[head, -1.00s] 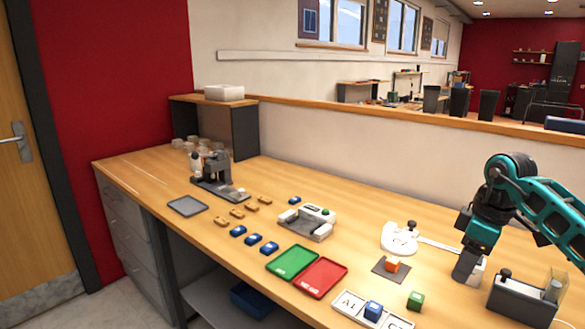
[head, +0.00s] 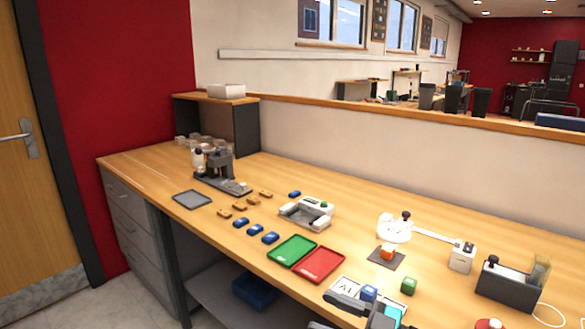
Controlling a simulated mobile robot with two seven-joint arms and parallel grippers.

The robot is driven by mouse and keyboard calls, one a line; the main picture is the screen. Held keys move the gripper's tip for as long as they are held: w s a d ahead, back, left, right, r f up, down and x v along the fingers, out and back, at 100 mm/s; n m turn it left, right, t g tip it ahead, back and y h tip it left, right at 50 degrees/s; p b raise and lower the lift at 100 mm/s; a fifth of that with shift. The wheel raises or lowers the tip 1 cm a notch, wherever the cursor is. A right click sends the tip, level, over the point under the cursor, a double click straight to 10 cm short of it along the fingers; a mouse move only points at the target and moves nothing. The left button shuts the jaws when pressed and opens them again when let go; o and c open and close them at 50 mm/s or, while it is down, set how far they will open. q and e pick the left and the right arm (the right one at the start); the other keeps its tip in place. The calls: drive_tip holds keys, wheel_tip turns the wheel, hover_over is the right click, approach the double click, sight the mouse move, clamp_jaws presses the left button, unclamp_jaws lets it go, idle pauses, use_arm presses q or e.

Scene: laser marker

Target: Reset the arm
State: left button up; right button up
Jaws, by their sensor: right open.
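My right gripper (head: 329,311) is low at the bottom edge of the head view, partly cut off, with dark fingers and a teal part of my arm beside it. It is open, and I see nothing between its fingers. It is in front of the white tray marked AI (head: 350,287) and hides part of it. A blue block (head: 369,293) shows just behind the gripper; I cannot tell whether they touch. My left gripper is not in view.
A green tray (head: 292,250) and a red tray (head: 319,265) lie left of the gripper.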

drive_tip(key=s+d+f+m+t+h, duration=0.1)
drive_tip(key=s+d+f+m+h, duration=0.4)
drive_tip(key=f, duration=0.5)
drive_tip(key=s+d+f+m+t+h, duration=0.1)
drive_tip(key=s+d+f+m+h, duration=0.5)
drive_tip(key=s+f+m+h, duration=0.2)
drive_tip(key=s+f+h, duration=0.2)
drive_tip(key=s, duration=0.2)
drive_tip(key=shift+f, duration=0.4)
